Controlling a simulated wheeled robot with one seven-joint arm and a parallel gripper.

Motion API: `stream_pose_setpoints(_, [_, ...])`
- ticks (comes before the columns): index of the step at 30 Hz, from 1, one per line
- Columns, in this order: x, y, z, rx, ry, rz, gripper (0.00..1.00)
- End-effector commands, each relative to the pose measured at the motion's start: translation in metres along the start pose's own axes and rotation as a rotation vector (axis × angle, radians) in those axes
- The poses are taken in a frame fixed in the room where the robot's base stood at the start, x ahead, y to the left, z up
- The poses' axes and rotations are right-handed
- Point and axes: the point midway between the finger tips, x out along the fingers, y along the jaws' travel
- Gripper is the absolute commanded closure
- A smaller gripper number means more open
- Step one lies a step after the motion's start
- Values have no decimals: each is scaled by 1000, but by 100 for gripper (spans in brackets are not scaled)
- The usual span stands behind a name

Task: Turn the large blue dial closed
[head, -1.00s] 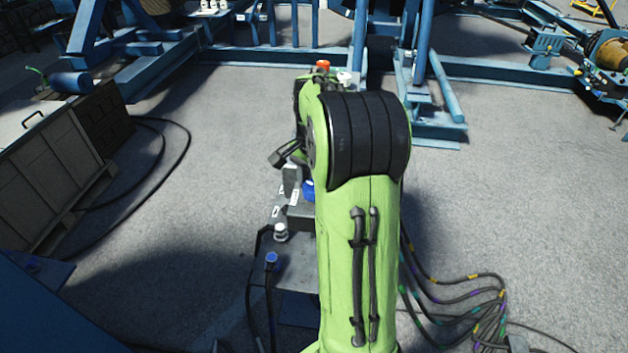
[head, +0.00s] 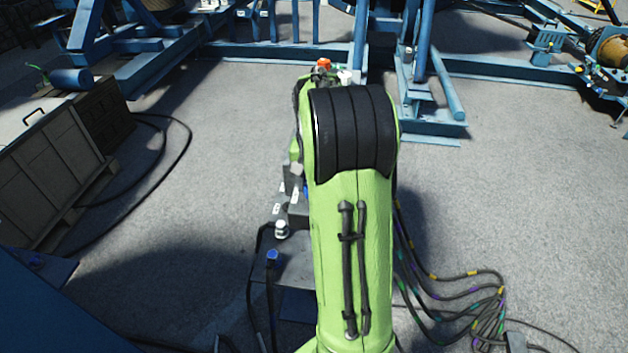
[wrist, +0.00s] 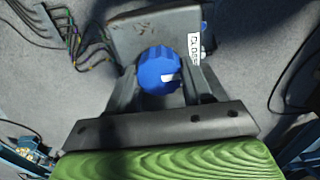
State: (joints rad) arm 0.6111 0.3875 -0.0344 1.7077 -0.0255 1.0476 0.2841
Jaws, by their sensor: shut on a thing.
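The large blue dial (wrist: 158,68) shows in the wrist view, with a ridged rim and a white mark on its lower right face. My gripper (wrist: 164,82) has one dark finger on each side of the dial and is shut on it. The dial is fixed to a grey metal box (wrist: 140,33). A white label (wrist: 194,52) with dark letters, only partly readable, stands right of the dial. In the head view my green arm hides my gripper and nearly all of the dial.
Below the box in the head view are a white-topped knob (head: 281,229) and a blue connector (head: 272,258) on a black cable. Several cables (head: 460,300) lie on the floor at right. A wooden crate (head: 60,165) stands at left. Blue steel frames (head: 480,72) stand behind; open floor lies between.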

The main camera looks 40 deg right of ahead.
Motion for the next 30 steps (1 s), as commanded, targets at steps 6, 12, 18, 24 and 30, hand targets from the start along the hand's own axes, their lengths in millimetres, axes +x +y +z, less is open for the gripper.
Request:
stream_pose_setpoints(6, [-1, -1, -1, -11, 4, -2, 80])
stream_pose_setpoints(12, [-1, -1, -1, -11, 5, -2, 46])
stream_pose_setpoints(18, [-1, -1, 0, -8, 3, -2, 24])
stream_pose_setpoints(24, [-1, 0, 0, -7, 2, -1, 24])
stream_pose_setpoints(30, [-30, -1, -1, -7, 8, -3, 24])
